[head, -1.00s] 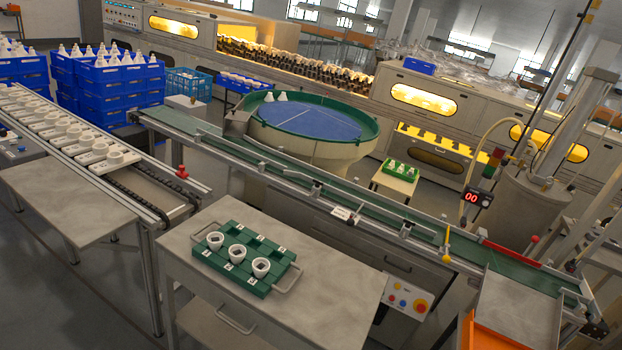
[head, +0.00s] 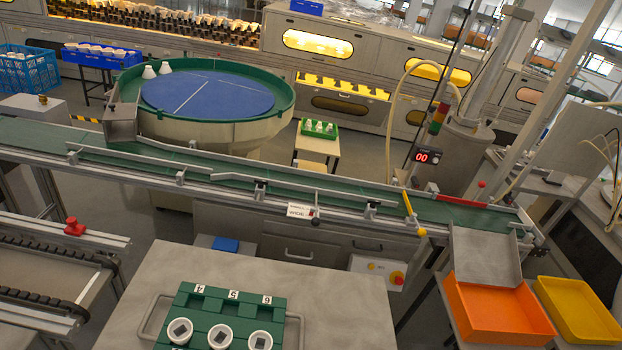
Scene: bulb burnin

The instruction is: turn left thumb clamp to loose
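The green conveyor (head: 150,160) runs across the view from left to lower right, with guide rails along it. Small dark clamps sit along its near rail: one at the left (head: 180,177), one near the middle (head: 260,189), one beside a white label (head: 301,210) that seems to read "WIDE", and one further right (head: 371,208). I cannot tell which is the left thumb clamp, nor whether any is tight or loose. My gripper is not in view.
A grey table (head: 340,300) in front holds a green tray (head: 212,305) with white cups. A round blue-topped turntable (head: 210,95) stands behind the conveyor. Orange (head: 495,310) and yellow (head: 580,312) bins stand at the right. A roller-chain line (head: 45,300) is at lower left.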

